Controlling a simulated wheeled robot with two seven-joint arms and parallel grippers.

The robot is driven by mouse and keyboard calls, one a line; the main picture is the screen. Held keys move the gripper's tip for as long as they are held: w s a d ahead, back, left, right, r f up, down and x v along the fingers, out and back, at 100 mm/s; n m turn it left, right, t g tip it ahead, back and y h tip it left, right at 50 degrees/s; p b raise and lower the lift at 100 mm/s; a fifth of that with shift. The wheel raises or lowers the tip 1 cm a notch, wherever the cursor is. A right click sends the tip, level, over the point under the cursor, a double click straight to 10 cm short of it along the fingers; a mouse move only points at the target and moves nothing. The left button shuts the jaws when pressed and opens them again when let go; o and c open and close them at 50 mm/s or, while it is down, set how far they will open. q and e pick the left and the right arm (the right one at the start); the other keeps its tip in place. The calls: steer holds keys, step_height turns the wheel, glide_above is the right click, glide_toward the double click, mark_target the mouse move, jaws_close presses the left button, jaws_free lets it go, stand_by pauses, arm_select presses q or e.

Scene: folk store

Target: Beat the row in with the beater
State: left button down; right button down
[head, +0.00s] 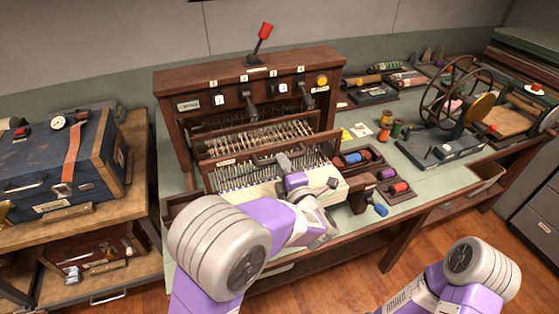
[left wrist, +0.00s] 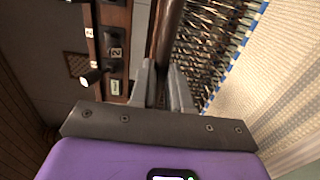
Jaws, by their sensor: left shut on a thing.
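The loom (head: 250,70) is a dark wooden frame with a numbered panel on top. Its beater (head: 222,162) is a wooden bar across the front, above a row of thin reed wires. Cream cloth (head: 252,195) with a blue edge lies in front. My left gripper (head: 284,163) is at the beater's middle, partly hidden by my wrist. In the left wrist view, the left gripper's fingers (left wrist: 164,88) are closed around the dark wooden beater bar (left wrist: 168,32). The cloth (left wrist: 262,85) is right of it there. My right arm shows at lower right, but its gripper is out of view.
A red-knobbed lever (head: 262,38) rises from the loom's top. Right of the loom are a tray of bobbins (head: 357,158), thread spools (head: 385,124) and a winding wheel (head: 450,95). A blue suitcase (head: 60,160) stands on the left bench. Green tabletop (head: 425,180) is bare at front right.

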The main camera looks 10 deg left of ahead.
mark_target(275, 151)
arm_select(q)
steer(key=shift+s+d+f, duration=0.1)
steer(key=shift+s+d, duration=0.15)
steer(key=shift+s, duration=0.1)
steer(key=shift+w, duration=0.1)
steer(key=shift+b+x, duration=1.05)
steer(key=shift+x, duration=3.95)
steer(key=c, duration=0.7)
jaws_free()
steer(key=shift+a, duration=0.1)
steer(key=shift+b+v, duration=1)
steer(key=shift+v, duration=3.1)
